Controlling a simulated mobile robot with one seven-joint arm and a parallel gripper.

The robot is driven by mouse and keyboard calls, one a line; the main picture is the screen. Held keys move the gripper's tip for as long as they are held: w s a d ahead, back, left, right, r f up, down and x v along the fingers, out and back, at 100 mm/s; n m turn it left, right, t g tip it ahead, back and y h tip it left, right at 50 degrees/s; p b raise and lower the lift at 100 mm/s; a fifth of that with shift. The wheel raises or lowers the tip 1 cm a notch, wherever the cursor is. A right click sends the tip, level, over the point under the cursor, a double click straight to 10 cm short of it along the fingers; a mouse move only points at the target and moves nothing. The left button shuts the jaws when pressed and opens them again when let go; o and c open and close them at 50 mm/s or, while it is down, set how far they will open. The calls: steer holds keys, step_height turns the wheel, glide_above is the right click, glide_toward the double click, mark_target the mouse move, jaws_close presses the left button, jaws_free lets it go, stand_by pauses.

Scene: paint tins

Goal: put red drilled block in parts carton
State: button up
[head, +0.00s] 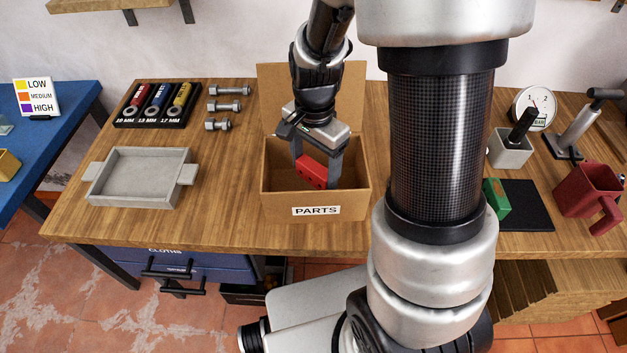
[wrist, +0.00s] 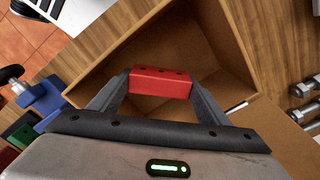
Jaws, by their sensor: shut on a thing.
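The red drilled block (head: 312,171) is held between the two fingers of my gripper (head: 314,178). In the wrist view the block (wrist: 160,83) spans from one fingertip to the other, with small dark holes along its face. The parts carton (head: 316,206) is an open brown box with a PARTS label on its front and a raised flap at the back. My gripper and the block are over the carton's opening, at about rim height or a little inside; the exact depth is hard to tell. In the wrist view the carton floor (wrist: 205,107) shows behind the block.
A grey tray (head: 140,178) and a socket holder (head: 158,105) stand left of the carton, with several bolts (head: 228,105) nearby. A green block (head: 496,198), a dark mat (head: 530,206) and a red mug (head: 588,190) are at right. My arm hides part of the table.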

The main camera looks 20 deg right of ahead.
mark_target(314, 180)
steer(key=shift+f+b, duration=0.4)
steer(key=shift+f, duration=1.75)
steer(key=shift+f, duration=0.25)
steer(key=o, duration=1.3)
steer(key=shift+r, duration=0.1)
